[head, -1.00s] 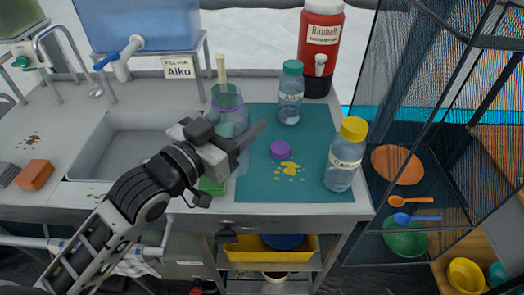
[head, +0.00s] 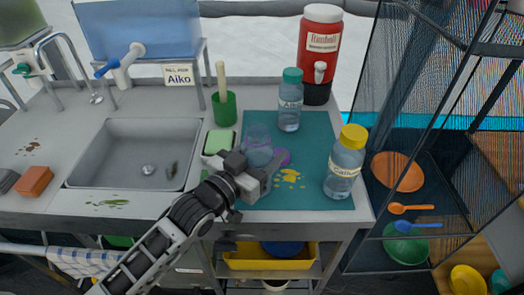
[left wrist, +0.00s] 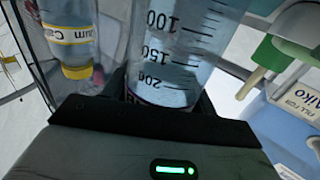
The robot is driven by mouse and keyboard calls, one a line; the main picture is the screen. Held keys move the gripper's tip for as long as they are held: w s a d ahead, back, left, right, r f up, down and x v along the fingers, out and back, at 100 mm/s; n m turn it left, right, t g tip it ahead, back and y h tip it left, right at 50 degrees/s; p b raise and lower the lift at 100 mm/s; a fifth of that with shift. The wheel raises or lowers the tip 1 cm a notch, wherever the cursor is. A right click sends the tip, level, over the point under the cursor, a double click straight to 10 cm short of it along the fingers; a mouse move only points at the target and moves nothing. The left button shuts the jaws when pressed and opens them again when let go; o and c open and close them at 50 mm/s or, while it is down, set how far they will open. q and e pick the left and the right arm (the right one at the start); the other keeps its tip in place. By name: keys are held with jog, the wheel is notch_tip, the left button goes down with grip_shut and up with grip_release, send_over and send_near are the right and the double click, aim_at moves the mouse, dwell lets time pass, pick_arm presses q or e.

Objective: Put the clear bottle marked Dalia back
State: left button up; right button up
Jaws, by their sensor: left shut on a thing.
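A clear, capless bottle (head: 258,138) is held by my left gripper (head: 257,165) over the left part of the teal mat (head: 260,198). In the left wrist view the bottle (left wrist: 175,45) shows black volume marks and stands between the fingers. I see no name on it. A loose purple cap (head: 284,157) lies on the mat just right of the held bottle. A teal-capped bottle (head: 290,105) stands at the mat's back, its label hard to read. A yellow-capped bottle (head: 343,165) with a name label stands at the mat's right. My right gripper is not in view.
Yellow spots (head: 288,175) mark the mat. A red drink dispenser (head: 319,55) stands behind it. A mesh-sided rack (head: 400,185) stands right of the counter.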

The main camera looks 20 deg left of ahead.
pick_arm(q)
jog(key=shift+f, duration=0.1)
jog(key=o, duration=1)
jog(key=shift+o, duration=0.2)
jog(key=shift+s, duration=0.15)
jog(key=b+v, duration=0.1)
jog(key=v, duration=1)
jog(key=shift+s, duration=0.35)
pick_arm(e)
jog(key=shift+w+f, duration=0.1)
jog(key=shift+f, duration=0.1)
pick_arm(q)
jog(key=shift+a, duration=0.1)
